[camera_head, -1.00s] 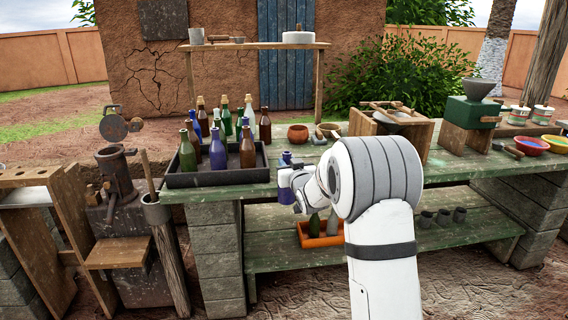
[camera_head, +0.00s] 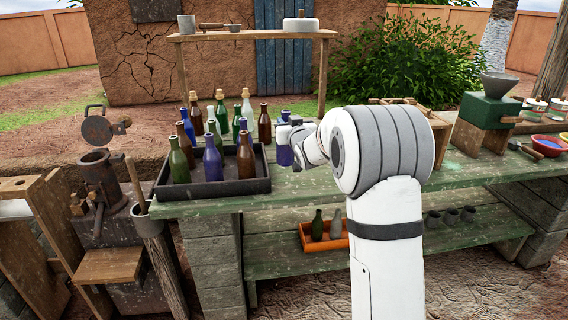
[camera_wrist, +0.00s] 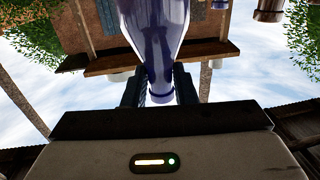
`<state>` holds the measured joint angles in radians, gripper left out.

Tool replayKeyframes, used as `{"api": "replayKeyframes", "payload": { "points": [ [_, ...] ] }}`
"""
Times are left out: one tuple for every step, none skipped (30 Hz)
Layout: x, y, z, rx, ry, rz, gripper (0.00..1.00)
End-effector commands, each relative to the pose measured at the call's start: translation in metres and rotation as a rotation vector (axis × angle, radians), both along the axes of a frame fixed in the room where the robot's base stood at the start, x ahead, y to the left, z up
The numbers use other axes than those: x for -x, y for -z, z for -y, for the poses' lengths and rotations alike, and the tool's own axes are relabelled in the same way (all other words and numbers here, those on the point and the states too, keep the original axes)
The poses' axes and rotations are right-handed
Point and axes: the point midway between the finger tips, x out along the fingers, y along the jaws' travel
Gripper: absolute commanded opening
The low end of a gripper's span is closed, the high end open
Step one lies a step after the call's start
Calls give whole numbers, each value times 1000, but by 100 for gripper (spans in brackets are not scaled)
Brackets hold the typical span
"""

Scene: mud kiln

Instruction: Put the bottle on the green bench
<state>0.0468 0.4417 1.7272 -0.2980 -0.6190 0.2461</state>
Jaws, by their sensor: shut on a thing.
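My gripper (camera_wrist: 160,88) is shut on a blue-purple glass bottle (camera_wrist: 155,40), which fills the upper middle of the wrist view between the two dark fingers. In the head view the held bottle (camera_head: 284,155) shows just left of my wrist, above the bench top and right of the black tray; my wrist hides part of it. The green bench (camera_head: 300,198) is a long worn green table with a lower shelf. I cannot tell whether the bottle's base touches the bench top.
A black tray (camera_head: 215,188) with several brown, green and blue bottles stands on the bench's left. An orange tray (camera_head: 334,243) with two bottles sits on the lower shelf. A wooden box and a green grinder (camera_head: 488,112) stand to the right. A wooden shelf (camera_head: 250,35) rises behind.

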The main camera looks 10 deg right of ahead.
Motion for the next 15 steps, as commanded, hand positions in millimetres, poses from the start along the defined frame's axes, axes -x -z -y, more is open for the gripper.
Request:
{"api": "replayKeyframes", "payload": {
  "points": [
    [0,14,0,0,0,-3,0],
    [0,19,0,0,0,-3,0],
    [0,26,0,-1,-1,-3,0],
    [0,31,0,0,0,-3,0],
    [0,34,0,0,0,-2,0],
    [0,37,0,0,0,-1,0],
    [0,39,0,0,0,1,0],
    [0,41,0,1,-1,1,0],
    [0,43,-1,0,-1,1,0],
    [0,46,-1,0,-1,0,0],
    [0,49,-1,0,-1,-1,0],
    [0,54,-1,0,-1,-2,0],
    [0,58,-1,0,-1,-2,0],
    [0,63,-1,0,-2,-2,0],
    [0,69,-1,0,-2,-3,0]
  ]
}}
